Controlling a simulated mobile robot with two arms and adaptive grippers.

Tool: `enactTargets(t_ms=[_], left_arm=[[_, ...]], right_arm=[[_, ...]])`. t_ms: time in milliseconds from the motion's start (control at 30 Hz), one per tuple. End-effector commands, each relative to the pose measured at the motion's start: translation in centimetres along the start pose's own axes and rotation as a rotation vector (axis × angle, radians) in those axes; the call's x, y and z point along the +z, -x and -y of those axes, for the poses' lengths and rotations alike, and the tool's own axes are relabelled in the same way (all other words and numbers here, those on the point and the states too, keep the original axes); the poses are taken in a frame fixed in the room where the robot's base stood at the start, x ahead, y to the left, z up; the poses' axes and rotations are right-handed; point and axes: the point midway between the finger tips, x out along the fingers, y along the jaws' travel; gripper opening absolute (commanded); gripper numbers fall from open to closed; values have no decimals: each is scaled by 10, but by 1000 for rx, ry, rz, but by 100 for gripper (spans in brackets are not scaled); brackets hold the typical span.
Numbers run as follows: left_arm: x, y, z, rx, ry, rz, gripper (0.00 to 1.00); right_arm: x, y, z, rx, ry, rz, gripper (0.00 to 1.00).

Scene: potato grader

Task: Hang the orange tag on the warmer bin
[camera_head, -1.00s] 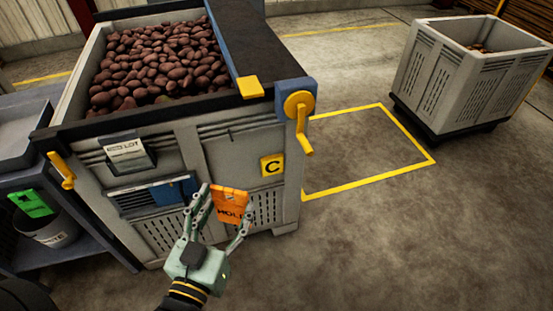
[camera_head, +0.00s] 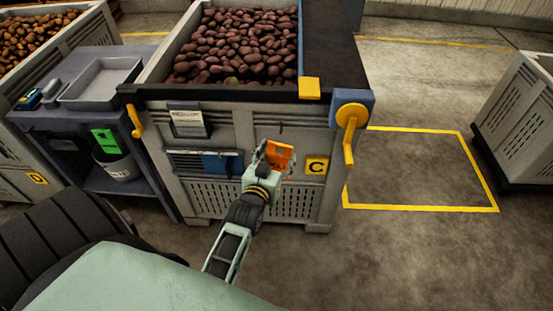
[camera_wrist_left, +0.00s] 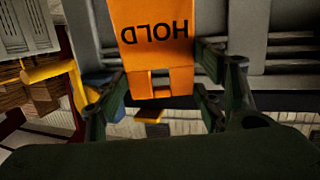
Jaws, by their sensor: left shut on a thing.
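My left gripper (camera_head: 266,163) is shut on the orange tag (camera_head: 279,157) and holds it upright in front of bin C (camera_head: 215,127), just left of its yellow C plate (camera_head: 316,166). In the left wrist view the tag (camera_wrist_left: 157,40), reading HOLD upside down, sits between the fingers (camera_wrist_left: 155,95), with a notched end towards the wrist. I cannot tell whether the tag touches the bin. Bin C is grey and full of dark reddish potatoes. Bin D, with a yellow D plate (camera_head: 37,178), stands at the far left with lighter potatoes. My right gripper is not in view.
A yellow crank (camera_head: 349,135) juts from bin C's right corner. Yellow-outlined floor (camera_head: 420,170) is clear.

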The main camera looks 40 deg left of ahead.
Motion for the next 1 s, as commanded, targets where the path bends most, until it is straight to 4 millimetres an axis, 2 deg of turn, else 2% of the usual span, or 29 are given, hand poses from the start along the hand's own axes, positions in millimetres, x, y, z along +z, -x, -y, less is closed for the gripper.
enactTargets(t_ms=[300,1000], left_arm=[[-1,-19,5,0,-1,-2,28],[-5,-60,16,0,-1,-3,28]], right_arm=[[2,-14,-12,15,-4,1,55],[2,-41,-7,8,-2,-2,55]])
